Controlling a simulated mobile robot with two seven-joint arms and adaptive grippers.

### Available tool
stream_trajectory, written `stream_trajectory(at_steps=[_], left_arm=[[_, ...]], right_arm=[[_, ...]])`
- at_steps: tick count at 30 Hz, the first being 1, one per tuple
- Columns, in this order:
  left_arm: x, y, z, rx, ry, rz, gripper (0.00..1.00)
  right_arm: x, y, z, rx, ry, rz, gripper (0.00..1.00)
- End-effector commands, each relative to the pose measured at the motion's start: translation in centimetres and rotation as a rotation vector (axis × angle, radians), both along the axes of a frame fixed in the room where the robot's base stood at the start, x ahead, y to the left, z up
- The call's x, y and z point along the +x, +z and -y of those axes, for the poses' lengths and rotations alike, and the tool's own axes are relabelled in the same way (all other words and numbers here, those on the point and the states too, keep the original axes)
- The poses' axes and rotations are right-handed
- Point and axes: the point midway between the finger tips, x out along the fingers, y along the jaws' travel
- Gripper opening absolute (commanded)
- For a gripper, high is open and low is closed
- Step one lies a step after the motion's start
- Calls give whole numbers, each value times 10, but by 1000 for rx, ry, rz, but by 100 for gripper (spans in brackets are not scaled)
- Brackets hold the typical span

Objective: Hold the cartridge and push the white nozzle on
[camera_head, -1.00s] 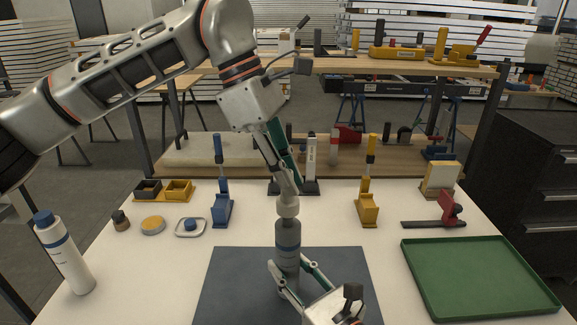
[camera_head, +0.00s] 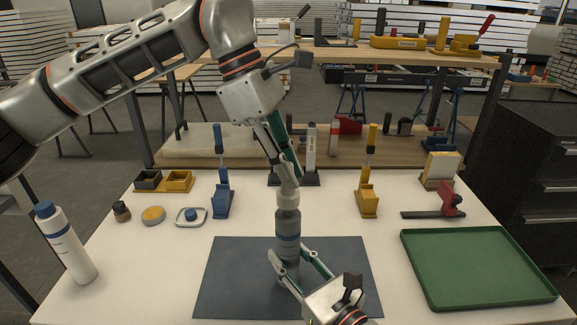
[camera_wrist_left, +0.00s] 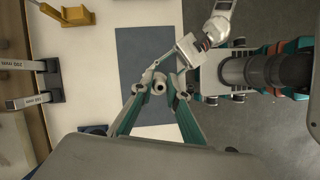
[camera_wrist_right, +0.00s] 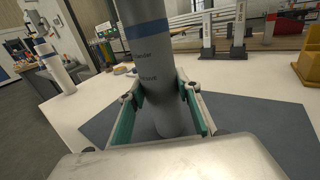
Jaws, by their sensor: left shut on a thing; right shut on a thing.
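The grey cartridge (camera_head: 288,226) with a blue band stands upright over the dark mat. My right gripper (camera_head: 291,262) is shut around its lower part; the right wrist view shows the cartridge (camera_wrist_right: 150,65) between the fingers. The white nozzle (camera_head: 288,199) is at the cartridge's top, in line with it. My left gripper (camera_head: 287,184) is shut on the nozzle from above. The left wrist view shows the nozzle (camera_wrist_left: 159,85) between the fingertips. Nozzle and cartridge appear to touch; how far the nozzle is seated cannot be told.
The dark mat (camera_head: 235,280) lies under the cartridge. A green tray (camera_head: 480,268) is at right, a white bottle (camera_head: 66,245) at left. Blue (camera_head: 222,203) and yellow (camera_head: 367,203) stands are behind the mat. The table between mat and bottle is clear.

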Motion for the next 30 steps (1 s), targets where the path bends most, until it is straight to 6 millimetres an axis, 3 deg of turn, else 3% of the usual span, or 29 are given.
stream_trajectory(at_steps=[30], left_arm=[[0,-19,0,0,1,0,2]], right_arm=[[0,0,0,0,0,0,7]])
